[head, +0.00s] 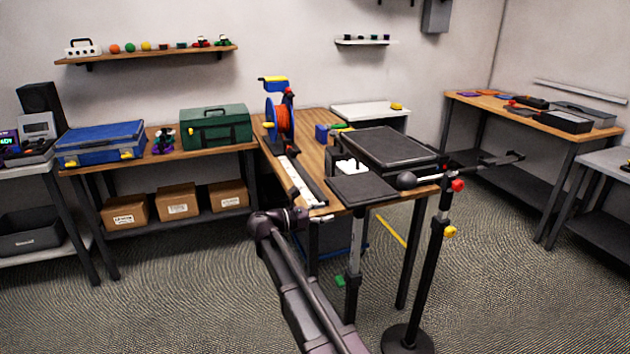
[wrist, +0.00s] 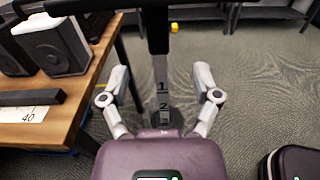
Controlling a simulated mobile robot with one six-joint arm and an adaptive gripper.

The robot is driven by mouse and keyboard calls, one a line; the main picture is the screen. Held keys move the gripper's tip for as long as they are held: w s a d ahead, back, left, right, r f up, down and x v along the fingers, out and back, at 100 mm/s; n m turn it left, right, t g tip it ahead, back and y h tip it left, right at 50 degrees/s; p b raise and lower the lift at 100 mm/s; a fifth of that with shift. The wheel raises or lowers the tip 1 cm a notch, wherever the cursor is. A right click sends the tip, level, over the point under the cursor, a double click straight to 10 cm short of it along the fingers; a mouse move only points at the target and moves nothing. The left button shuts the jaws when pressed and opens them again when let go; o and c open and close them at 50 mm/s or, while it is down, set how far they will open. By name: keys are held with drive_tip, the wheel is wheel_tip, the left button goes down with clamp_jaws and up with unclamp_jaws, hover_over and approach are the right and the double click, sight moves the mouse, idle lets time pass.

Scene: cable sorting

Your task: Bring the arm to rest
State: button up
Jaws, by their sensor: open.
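My arm rises from the bottom centre of the head view and bends at an elbow at the front end of the middle table (head: 318,131). My gripper (head: 324,216) is small there, beside the table's front end. In the wrist view my gripper (wrist: 163,78) has its two pale fingers spread wide with nothing held between them.
A black stand (head: 433,262) with a side bar rises right of the table. Side benches line the walls. Open floor (head: 190,295) lies at left.

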drive_tip(key=s+d+f+m+g+y, duration=0.5)
drive_tip(key=s+d+f+m+y, duration=0.7)
drive_tip(key=s+f, duration=0.4)
drive_tip(key=s+a+f+m+y, duration=0.1)
drive_tip(key=s+f+m+y, duration=0.1)
drive_tip(key=s+m+y, duration=0.5)
wheel_tip(320, 180, up, 15)
drive_tip(key=s+m+h+p, duration=0.2)
drive_tip(key=p, duration=1.3)
drive_tip(key=shift+s+a+r+g+p, duration=0.15)
drive_tip(key=shift+r+g+p, duration=0.05)
drive_tip(key=shift+g+p, duration=0.1)
drive_tip(key=shift+o, duration=0.2)
idle(1.5)
